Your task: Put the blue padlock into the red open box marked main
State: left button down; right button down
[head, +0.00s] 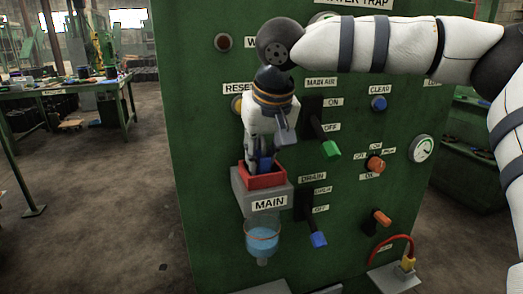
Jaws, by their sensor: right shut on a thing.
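The red open box (264,182) sits on a grey block (246,199) that carries the label MAIN, on the front of the green panel. My right gripper (262,157) points down just above the box. It is shut on the blue padlock (264,163), which is at the box's opening. The fingers hide much of the padlock, and I cannot tell whether it touches the box. My left gripper is out of view.
The green panel (200,150) has a green-tipped lever (330,150), a blue-tipped lever (318,239), orange knobs (376,164) and a gauge (422,149) to the right. A clear bowl with blue liquid (262,240) hangs below the block.

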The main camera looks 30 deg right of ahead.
jog(key=c, duration=1.3)
grip_release()
